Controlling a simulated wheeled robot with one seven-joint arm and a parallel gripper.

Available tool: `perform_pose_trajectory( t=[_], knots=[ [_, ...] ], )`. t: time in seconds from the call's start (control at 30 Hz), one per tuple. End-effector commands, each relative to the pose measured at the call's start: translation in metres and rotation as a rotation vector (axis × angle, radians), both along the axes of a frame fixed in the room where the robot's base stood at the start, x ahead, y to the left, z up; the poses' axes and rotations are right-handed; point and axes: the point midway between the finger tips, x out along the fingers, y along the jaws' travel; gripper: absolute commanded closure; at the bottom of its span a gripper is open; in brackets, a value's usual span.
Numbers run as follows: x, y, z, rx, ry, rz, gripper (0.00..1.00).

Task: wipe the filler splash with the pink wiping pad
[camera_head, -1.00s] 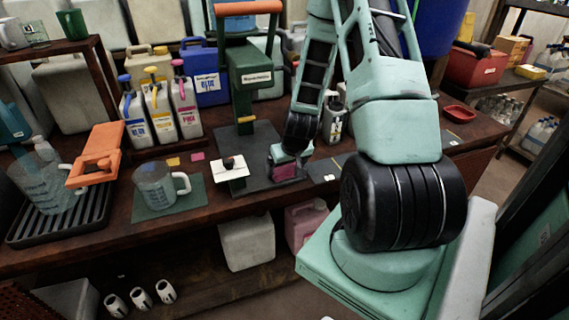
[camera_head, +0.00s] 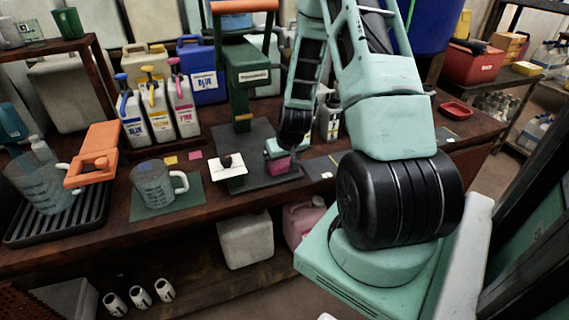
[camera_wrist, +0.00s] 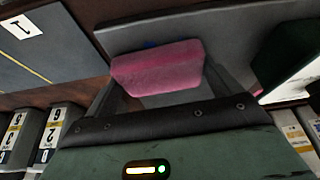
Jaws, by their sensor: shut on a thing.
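My gripper (camera_wrist: 158,85) is shut on the pink wiping pad (camera_wrist: 160,68), which spans the space between its fingers. In the head view the pad (camera_head: 278,167) is low over, or on, the right part of the dark grey base plate (camera_head: 262,187) of the green filler (camera_head: 246,72). I cannot tell whether it touches. A small blue patch (camera_wrist: 151,44), likely the filler splash, shows just past the pad's far edge in the wrist view. The pad may hide more of it. I cannot make the splash out in the head view.
A measuring jug (camera_head: 153,188) stands on a green mat farther left. Blue, yellow and pink bottles (camera_head: 157,108) stand behind. Numbered bottles (camera_wrist: 60,130) and a dark mat with a number card (camera_wrist: 22,27) lie nearby.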

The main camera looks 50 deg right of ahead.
Motion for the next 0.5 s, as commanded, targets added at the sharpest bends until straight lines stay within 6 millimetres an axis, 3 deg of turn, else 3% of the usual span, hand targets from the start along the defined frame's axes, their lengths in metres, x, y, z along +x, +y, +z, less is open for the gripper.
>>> perform_pose_trajectory(
  t=[0.5],
  knots=[
    [0.028, -0.017, 0.001, 0.0, 0.001, 0.0, 0.35]
  ],
)
